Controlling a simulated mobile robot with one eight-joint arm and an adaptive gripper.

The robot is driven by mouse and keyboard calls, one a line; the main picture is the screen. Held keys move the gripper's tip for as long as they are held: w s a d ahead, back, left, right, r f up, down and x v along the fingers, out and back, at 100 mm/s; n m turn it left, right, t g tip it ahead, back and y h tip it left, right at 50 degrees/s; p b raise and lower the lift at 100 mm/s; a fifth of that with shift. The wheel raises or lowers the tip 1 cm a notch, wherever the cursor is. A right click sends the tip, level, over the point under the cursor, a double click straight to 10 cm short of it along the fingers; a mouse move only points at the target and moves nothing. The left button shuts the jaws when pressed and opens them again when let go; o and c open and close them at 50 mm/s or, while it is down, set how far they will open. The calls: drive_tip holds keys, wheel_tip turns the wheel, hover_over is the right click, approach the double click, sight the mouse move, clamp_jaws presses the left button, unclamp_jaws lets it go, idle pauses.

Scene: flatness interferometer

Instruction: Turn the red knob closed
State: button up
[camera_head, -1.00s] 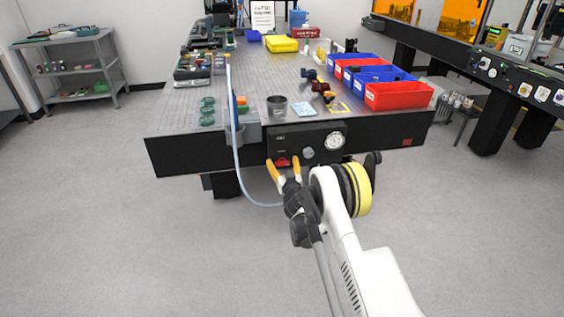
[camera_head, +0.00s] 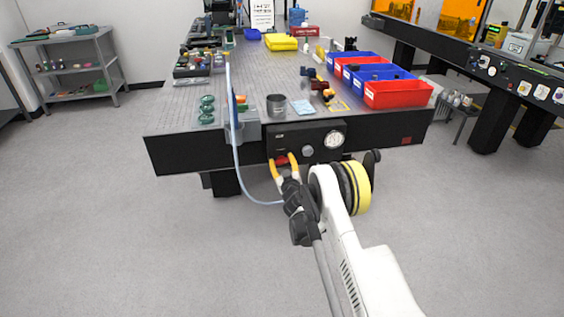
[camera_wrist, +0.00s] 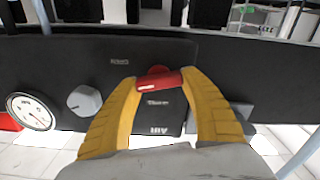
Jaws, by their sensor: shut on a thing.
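The red knob (camera_wrist: 158,79) is on the front of a black control panel (camera_wrist: 160,110) on the table's front edge. It lies between the yellow fingertips of my gripper (camera_wrist: 156,84), which touch it from both sides in the wrist view. In the head view my gripper (camera_head: 284,164) reaches up to the panel's lower left, and its fingers partly cover the red knob (camera_head: 282,160). The knob's exact angle is hard to read.
A grey knob (camera_wrist: 84,101) and a round dial gauge (camera_wrist: 31,111) sit beside the red knob on the panel. A pale blue hose (camera_head: 237,170) hangs left of my gripper. Red and blue bins (camera_head: 398,95) and a metal cup (camera_head: 276,104) stand on the table. The floor in front is clear.

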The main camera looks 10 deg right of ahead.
drive_tip(key=n, duration=0.3)
drive_tip(key=shift+a+n, duration=0.1)
drive_tip(key=shift+n, duration=0.3)
drive_tip(key=n, duration=0.3)
drive_tip(key=shift+a+n, duration=0.1)
drive_tip(key=shift+n, duration=0.2)
drive_tip(key=n, duration=0.3)
drive_tip(key=shift+f+n, duration=0.15)
drive_tip(key=shift+n, duration=0.15)
drive_tip(key=shift+f+n, duration=0.1)
drive_tip(key=shift+n, duration=2)
drive_tip(key=o, duration=1.2)
